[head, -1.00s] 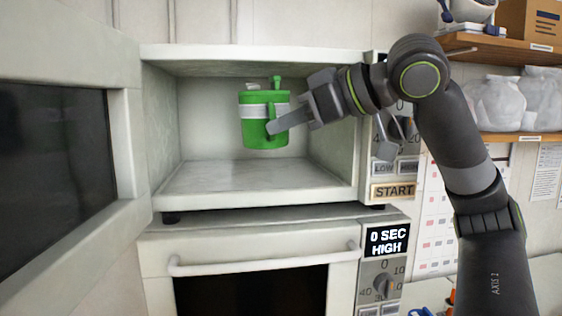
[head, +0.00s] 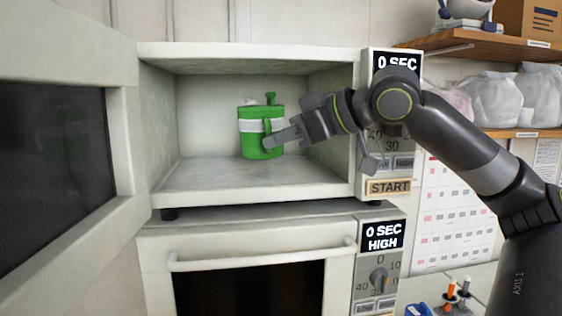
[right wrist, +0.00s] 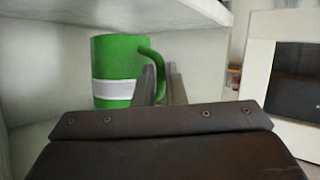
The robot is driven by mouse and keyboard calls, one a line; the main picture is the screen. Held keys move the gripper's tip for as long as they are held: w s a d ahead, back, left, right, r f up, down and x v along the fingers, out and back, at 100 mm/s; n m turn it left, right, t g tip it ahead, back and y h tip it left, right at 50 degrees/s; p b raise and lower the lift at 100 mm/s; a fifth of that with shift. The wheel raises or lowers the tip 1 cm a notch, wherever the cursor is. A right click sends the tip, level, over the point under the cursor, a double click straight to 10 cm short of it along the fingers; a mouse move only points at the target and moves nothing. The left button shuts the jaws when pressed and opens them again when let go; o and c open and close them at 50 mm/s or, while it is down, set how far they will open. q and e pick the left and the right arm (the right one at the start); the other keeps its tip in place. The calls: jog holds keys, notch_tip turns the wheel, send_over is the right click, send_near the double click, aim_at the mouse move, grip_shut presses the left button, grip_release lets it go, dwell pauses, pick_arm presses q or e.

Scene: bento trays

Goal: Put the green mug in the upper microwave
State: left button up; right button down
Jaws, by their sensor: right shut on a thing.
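The green mug (head: 254,145) with a white band is inside the open upper microwave (head: 250,196), in the head view. It is upright, low over the microwave floor; I cannot tell whether its base touches the floor. My right gripper (head: 276,139) reaches in from the right and is shut on the mug's handle. In the right wrist view the mug (right wrist: 112,60) stands beyond the fingers (right wrist: 160,88), with its handle between them. My left gripper is not in view.
The upper microwave's door (head: 128,150) stands open at the left. A second, closed microwave (head: 150,270) is below. Control panels are on the right side. A shelf with wrapped bags (head: 497,100) is at the right. The microwave cavity around the mug is clear.

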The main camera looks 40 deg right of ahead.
notch_tip(320, 180, down, 3)
jog(key=b, duration=0.2)
jog(key=shift+w+d+f+b, duration=0.1)
jog(key=shift+b, duration=0.25)
jog(key=shift+f, duration=0.1)
jog(key=shift+f, duration=0.15)
jog(key=c, duration=1.5)
grip_release()
